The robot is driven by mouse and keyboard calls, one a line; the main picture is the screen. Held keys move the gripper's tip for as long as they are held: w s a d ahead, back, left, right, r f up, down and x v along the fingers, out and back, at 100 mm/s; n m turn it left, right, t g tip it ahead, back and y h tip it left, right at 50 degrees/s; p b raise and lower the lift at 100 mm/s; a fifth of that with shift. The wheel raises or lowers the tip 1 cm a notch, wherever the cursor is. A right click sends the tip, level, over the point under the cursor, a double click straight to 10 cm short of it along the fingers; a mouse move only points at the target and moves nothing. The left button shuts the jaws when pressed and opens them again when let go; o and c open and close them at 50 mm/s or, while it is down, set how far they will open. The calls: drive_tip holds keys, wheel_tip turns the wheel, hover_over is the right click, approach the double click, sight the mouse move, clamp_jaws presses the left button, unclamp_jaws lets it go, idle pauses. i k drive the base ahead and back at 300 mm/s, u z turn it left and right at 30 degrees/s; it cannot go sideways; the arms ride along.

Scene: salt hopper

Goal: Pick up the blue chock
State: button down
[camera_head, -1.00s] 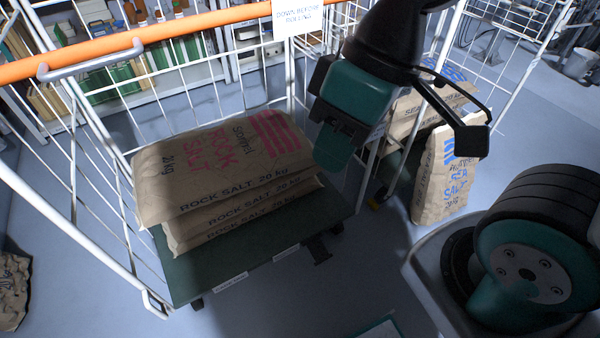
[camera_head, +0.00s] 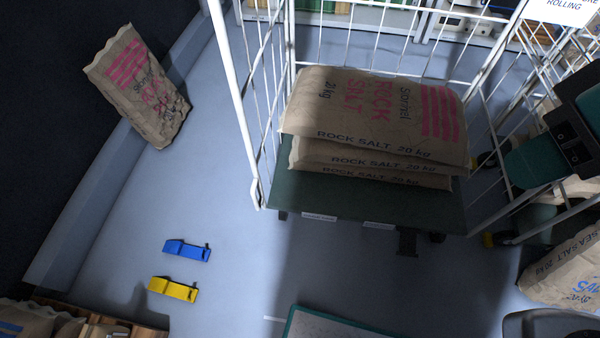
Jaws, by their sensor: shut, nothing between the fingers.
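The blue chock (camera_head: 187,250) lies on the grey-blue floor at the lower left, in the open, left of the trolley. My gripper (camera_head: 530,165) is at the right edge, partly cut off by the frame, in front of the trolley's right side. It is shut and empty, far to the right of the blue chock and apart from it.
A yellow chock (camera_head: 173,290) lies just below the blue one. The caged trolley (camera_head: 330,205) carries stacked rock salt sacks (camera_head: 375,110). One sack (camera_head: 138,85) leans at the left wall; another sack (camera_head: 570,275) is at right. Floor between chocks and trolley is clear.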

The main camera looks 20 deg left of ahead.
sight(176, 248)
drive_tip(key=u, duration=1.9)
drive_tip(key=k, duration=0.35)
drive_tip(key=u, duration=0.8)
drive_tip(key=i, duration=0.7)
drive_tip(key=z, duration=0.7)
drive_tip(key=i, duration=0.7)
drive_tip(key=z, duration=0.65)
